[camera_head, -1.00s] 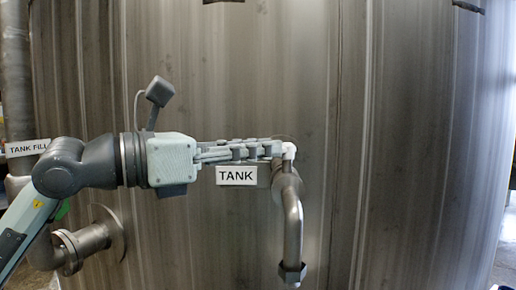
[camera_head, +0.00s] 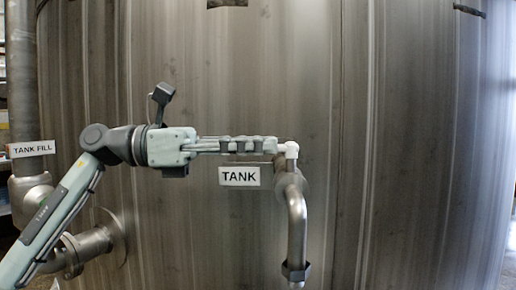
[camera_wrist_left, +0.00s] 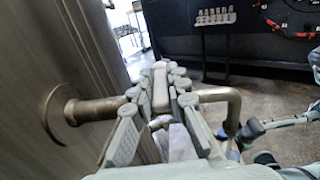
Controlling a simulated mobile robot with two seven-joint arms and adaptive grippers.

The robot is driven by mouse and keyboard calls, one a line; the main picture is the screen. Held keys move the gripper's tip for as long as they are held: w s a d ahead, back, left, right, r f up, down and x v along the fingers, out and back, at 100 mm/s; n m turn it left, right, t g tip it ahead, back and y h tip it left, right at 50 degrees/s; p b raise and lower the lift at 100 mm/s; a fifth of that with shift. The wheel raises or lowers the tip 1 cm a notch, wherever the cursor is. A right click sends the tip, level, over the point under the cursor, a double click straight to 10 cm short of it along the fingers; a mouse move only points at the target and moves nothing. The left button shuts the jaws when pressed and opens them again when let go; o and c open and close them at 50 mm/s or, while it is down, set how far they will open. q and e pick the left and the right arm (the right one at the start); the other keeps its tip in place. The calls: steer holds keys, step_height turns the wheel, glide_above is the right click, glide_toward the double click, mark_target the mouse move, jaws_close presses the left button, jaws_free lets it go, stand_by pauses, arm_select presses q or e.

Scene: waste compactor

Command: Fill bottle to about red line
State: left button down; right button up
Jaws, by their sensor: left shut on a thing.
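A bent metal tap pipe (camera_head: 296,215) comes out of the steel tank and points down, with a dark nut at its mouth. A white valve piece (camera_head: 289,149) sits at its top. My left gripper (camera_head: 272,146) reaches in level from the left and is shut on the valve handle, against the white piece. In the left wrist view the fingers close around a grey handle (camera_wrist_left: 160,88). My right gripper (camera_wrist_left: 243,132) shows small at the lower right of that view, near the bent pipe. Its jaws are unclear. I cannot make out the bottle or a red line.
The steel tank wall (camera_head: 420,150) fills the head view. A TANK label (camera_head: 239,176) is below my left gripper. A TANK FILL pipe (camera_head: 22,80) and a flanged pipe (camera_head: 92,243) stand at the left. A rack (camera_wrist_left: 216,45) stands farther back.

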arm_select(q)
steer(key=shift+w+m+g, duration=0.25)
steer(key=shift+m+g, duration=0.15)
steer(key=shift+g, duration=0.3)
steer(key=c, duration=1.5)
jaws_free()
steer(key=shift+w+a, duration=0.2)
steer(key=shift+a, duration=5.85)
